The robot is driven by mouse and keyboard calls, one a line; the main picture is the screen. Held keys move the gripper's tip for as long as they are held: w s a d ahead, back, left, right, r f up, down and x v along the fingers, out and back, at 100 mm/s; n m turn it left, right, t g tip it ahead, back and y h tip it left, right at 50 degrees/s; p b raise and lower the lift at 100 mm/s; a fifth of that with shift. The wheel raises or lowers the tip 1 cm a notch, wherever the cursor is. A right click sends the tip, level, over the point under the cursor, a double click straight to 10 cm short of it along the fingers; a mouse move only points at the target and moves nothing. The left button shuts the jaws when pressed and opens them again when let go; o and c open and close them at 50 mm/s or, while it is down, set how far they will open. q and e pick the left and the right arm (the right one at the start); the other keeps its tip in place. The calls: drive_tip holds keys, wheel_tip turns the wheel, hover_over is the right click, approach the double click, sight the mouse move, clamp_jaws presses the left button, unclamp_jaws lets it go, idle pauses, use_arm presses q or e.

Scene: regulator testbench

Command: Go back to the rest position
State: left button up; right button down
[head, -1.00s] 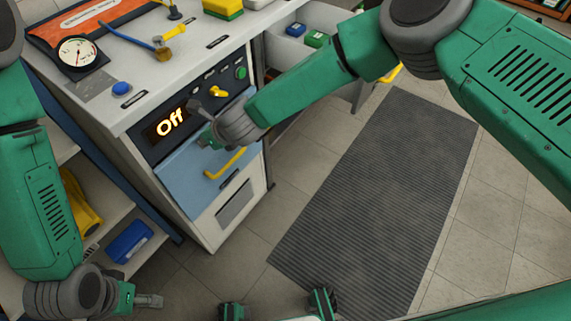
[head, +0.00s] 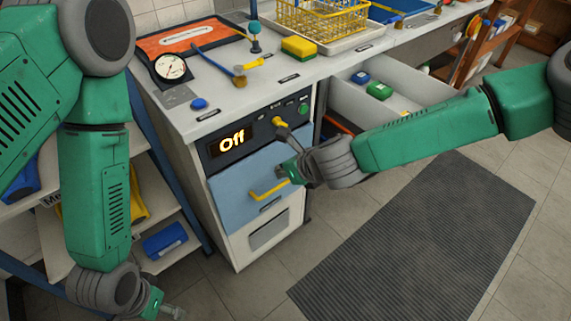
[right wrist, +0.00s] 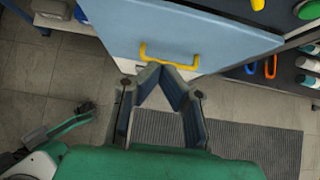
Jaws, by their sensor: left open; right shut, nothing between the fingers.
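My left gripper (head: 172,312) hangs low at the bottom edge of the head view, open and empty, in front of the shelf. My right gripper (head: 284,152) is at the front of the testbench, near the control panel (head: 262,127) and the blue door (head: 232,185). In the right wrist view its fingers (right wrist: 166,70) come together at the tips with nothing between them. The tips appear just below the yellow door handle (right wrist: 170,55); whether they touch it I cannot tell. The handle also shows in the head view (head: 268,190). The display (head: 233,141) reads "Off".
The worktop (head: 215,88) holds a gauge (head: 170,67), a sponge (head: 298,47) and a yellow basket (head: 318,15). A shelf (head: 150,262) is at left. A dark mat (head: 420,240) covers clear floor.

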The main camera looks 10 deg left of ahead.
drive_tip(key=s+d+f+n+g+h, duration=0.1)
drive_tip(key=s+d+f+n+g, duration=0.1)
drive_tip(key=s+d+f+n, duration=0.6)
drive_tip(key=s+d+f+n+g+h, duration=0.15)
drive_tip(key=s+d+f+n, duration=0.25)
drive_tip(key=s+d+n, duration=0.45)
use_arm(q)
drive_tip(key=shift+d+r, duration=0.1)
drive_tip(key=shift+d, duration=0.15)
use_arm(e)
drive_tip(key=s+d+n+g+h, duration=0.2)
drive_tip(key=s+d+n+h, duration=0.2)
drive_tip(key=s+d+n, duration=0.7)
drive_tip(key=s+d+r, duration=0.1)
drive_tip(key=s+d, duration=0.3)
drive_tip(key=d, duration=0.2)
drive_tip(key=shift+d, duration=0.4)
use_arm(q)
drive_tip(key=shift+a, duration=0.1)
use_arm(e)
drive_tip(key=shift+a, duration=0.15)
drive_tip(key=shift+f, duration=0.1)
